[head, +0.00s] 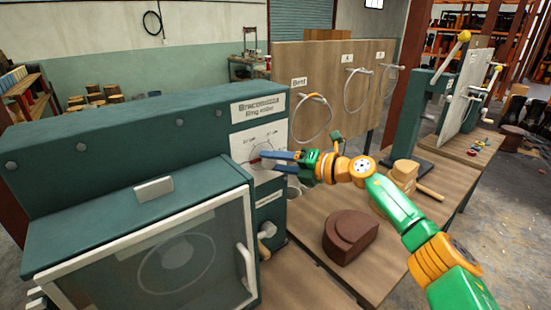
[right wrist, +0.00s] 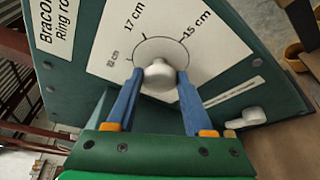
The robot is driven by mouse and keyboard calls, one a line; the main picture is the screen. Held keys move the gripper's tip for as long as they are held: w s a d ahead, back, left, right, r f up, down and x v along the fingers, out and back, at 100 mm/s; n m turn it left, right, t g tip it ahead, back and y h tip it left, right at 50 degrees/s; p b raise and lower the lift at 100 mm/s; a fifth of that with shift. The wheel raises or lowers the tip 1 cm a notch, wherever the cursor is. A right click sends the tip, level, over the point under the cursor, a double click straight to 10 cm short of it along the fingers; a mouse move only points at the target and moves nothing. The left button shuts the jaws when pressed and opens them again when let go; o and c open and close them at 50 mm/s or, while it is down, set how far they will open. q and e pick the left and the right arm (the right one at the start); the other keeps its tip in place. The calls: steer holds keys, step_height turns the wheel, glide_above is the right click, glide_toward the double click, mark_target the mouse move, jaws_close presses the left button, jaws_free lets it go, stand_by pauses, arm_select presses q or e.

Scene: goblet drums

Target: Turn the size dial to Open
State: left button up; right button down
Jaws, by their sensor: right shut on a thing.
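The size dial (right wrist: 158,76) is a pale round knob on a white panel with a circular scale, on the front of the green ring machine (head: 110,130). In the right wrist view the scale shows "17 cm", "15 cm" and a smaller mark I cannot read surely. I see no "Open" label. The knob's pointer direction is hard to tell. My right gripper (head: 268,160) is at the dial, its blue fingers (right wrist: 158,82) shut on either side of the knob. My left gripper is not in view.
A glass-fronted door (head: 170,255) with a handle is on the machine's near side. A white lever (right wrist: 247,118) sits below the dial. A brown block (head: 350,237) and a wooden mallet (head: 405,175) lie on the bench to the right. A board with rings (head: 335,85) stands behind.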

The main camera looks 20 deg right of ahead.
steer(key=shift+r, duration=0.25)
steer(key=shift+c, duration=1.7)
jaws_free()
steer(key=shift+w, duration=0.1)
steer(key=shift+o, duration=0.3)
steer(key=shift+f, duration=0.2)
steer(key=b+v, duration=0.3)
steer(key=v, duration=0.4)
steer(key=shift+w+a, duration=0.1)
steer(key=shift+a, duration=0.05)
